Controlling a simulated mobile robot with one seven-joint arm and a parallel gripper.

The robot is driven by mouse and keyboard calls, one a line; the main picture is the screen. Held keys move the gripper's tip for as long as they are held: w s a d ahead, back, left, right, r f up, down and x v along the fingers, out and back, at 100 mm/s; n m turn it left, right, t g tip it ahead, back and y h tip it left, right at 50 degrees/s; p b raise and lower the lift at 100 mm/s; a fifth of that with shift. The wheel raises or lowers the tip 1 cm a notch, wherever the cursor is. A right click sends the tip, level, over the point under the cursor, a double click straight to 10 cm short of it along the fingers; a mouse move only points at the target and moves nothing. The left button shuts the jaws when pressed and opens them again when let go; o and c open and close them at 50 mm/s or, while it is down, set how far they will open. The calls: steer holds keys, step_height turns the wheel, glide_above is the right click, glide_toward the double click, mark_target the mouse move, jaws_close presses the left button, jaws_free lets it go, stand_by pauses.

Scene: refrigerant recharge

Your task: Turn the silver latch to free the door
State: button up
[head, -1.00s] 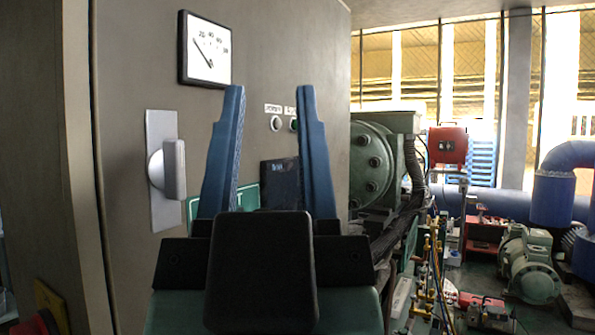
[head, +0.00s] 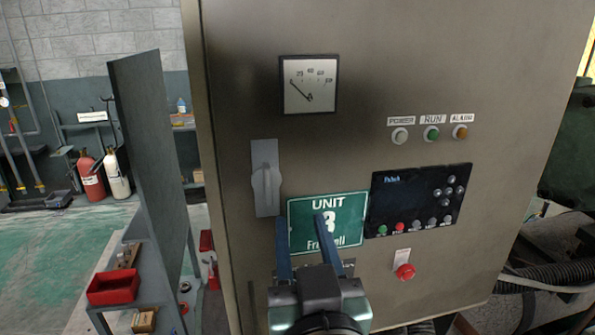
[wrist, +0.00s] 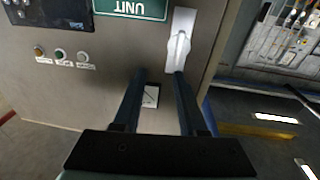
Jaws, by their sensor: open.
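The silver latch (head: 266,186) is a grey knob on an upright plate on the left of the cabinet door (head: 400,75), below the gauge. Its handle points straight up and down. In the wrist view, which is upside down, the latch (wrist: 179,46) is near the top, beyond my right-hand finger. My gripper (head: 303,222) is open and empty, in front of the green "UNIT 3" sign, below and to the right of the latch. In the wrist view my gripper (wrist: 160,78) has its two blue fingers apart. I see no contact with the latch. The door looks shut.
The gauge (head: 308,84) is above the latch. The control panel (head: 418,199), indicator lamps and a red button (head: 404,272) are to the right. A grey upright panel (head: 150,170) and a red bin (head: 113,287) stand left of the cabinet.

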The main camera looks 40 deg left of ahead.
mark_target(269, 189)
steer(key=shift+n+g+y, duration=0.4)
steer(key=shift+g, duration=0.5)
steer(key=x, duration=0.3)
steer(key=s+a+p+x, duration=0.1)
steer(key=x, duration=0.2)
steer(key=p+x, duration=0.1)
steer(key=x, duration=0.2)
steer(key=shift+s+a+f, duration=0.15)
steer(key=shift+a+f, duration=0.05)
steer(key=shift+a, duration=0.35)
steer(key=shift+d, duration=0.1)
jaws_close()
